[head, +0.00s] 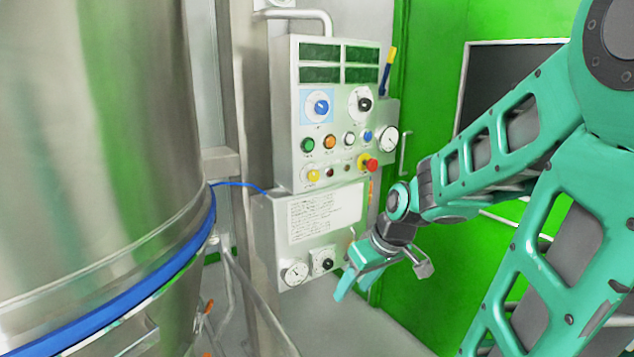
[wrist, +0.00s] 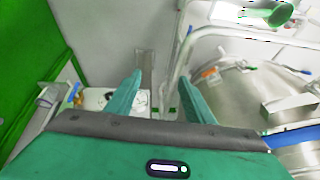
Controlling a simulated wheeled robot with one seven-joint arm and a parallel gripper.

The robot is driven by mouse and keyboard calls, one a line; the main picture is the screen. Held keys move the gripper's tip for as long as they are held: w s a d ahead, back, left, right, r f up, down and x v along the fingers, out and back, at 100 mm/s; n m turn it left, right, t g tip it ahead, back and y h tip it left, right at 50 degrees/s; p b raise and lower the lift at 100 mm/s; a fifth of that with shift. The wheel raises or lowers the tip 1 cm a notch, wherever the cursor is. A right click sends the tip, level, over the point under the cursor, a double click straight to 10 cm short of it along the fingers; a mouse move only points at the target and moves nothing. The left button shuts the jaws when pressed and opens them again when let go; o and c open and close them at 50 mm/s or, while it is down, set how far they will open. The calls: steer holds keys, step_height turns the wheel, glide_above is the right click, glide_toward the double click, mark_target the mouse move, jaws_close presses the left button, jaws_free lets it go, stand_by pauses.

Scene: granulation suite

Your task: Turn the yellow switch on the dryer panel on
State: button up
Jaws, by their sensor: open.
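The dryer panel (head: 284,160) is a light grey box on a steel column, with knobs, buttons and dark displays. The yellow switch (head: 313,175) is a small round knob at the panel's lower left; which way it is set is too small to tell. My gripper (head: 345,278) is below and to the right of the panel, apart from it, with its fingers pointing down and left. In the wrist view its two teal fingers (wrist: 158,95) are spread with nothing held between them. The yellow switch cannot be made out in the wrist view.
A large steel vessel (head: 90,120) with a blue band (head: 120,292) fills the left. A red emergency button (head: 371,165) sticks out at the panel's lower right. A lower box (head: 318,250) carries a text plate and gauges. A green wall (head: 425,75) stands behind my arm.

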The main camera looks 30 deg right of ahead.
steer(key=w+a+r+n+t+y, duration=0.15)
steer(key=w+t, duration=0.25)
steer(key=w, duration=0.5)
steer(key=t+h, duration=0.2)
steer(key=t, duration=0.7)
glide_toward(315, 177)
steer(key=shift+m, duration=0.25)
steer(key=w, duration=0.8)
steer(key=shift+w+a+f, duration=0.15)
steer(key=shift+w, duration=0.15)
steer(key=shift+c, duration=0.2)
steer(key=c, duration=1)
